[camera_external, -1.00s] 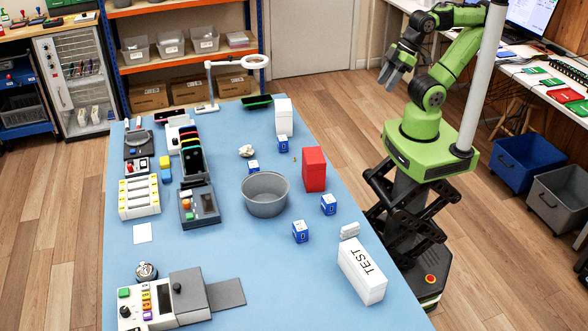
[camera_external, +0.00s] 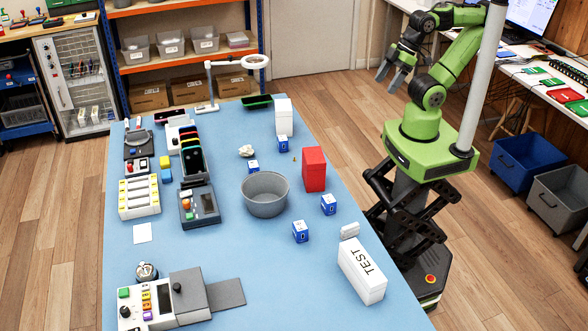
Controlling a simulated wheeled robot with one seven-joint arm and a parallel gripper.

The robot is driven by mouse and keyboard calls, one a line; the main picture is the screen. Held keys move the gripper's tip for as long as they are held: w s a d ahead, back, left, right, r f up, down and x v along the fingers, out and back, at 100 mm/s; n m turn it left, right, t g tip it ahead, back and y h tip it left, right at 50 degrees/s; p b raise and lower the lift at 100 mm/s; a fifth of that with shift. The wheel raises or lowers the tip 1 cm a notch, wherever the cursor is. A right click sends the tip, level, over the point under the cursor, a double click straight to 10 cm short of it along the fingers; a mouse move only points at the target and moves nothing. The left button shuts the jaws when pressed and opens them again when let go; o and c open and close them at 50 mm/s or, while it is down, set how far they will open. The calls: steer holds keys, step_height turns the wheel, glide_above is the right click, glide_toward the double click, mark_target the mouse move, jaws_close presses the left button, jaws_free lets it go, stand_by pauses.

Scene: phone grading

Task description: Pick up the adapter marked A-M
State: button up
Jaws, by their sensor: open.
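Several small blue-and-white blocks that look like adapters stand on the blue table (camera_external: 215,255). One adapter (camera_external: 301,232) is near the table's middle right, and another (camera_external: 328,204) is a little farther back by the right edge. A third adapter (camera_external: 283,144) is in front of a white box, and one more (camera_external: 253,167) is just behind the grey bowl. Their markings are too small to read, so I cannot tell which is A-M. My gripper (camera_external: 388,83) is open and empty, raised beyond the table's right side, well away from the adapters.
A grey bowl (camera_external: 265,195), a red box (camera_external: 314,169), a white box (camera_external: 284,115) and a white TEST box (camera_external: 362,270) stand among the adapters. A lamp (camera_external: 212,85) is at the back. Devices and phones fill the left side. The front middle is clear.

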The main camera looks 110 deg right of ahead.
steer(key=w+f+m+y+b, duration=0.1)
steer(key=w+f+m+b, duration=0.5)
steer(key=w+f, duration=0.4)
steer(key=m+t+h+b, duration=0.2)
steer(key=m+t+b, duration=0.55)
steer(key=m, duration=2.25)
glide_toward(278, 150)
steer(key=shift+w+a+r, duration=0.1)
steer(key=shift+w+r, duration=0.7)
steer(key=shift+w, duration=0.2)
steer(key=shift+d+f+m+h, duration=0.2)
steer(key=shift+d+m+h, duration=0.1)
steer(key=shift+m, duration=0.4)
steer(key=shift+w+a, duration=0.1)
steer(key=shift+w, duration=0.25)
steer(key=x, duration=0.7)
steer(key=shift+s+r, duration=0.1)
steer(key=shift+c, duration=0.4)
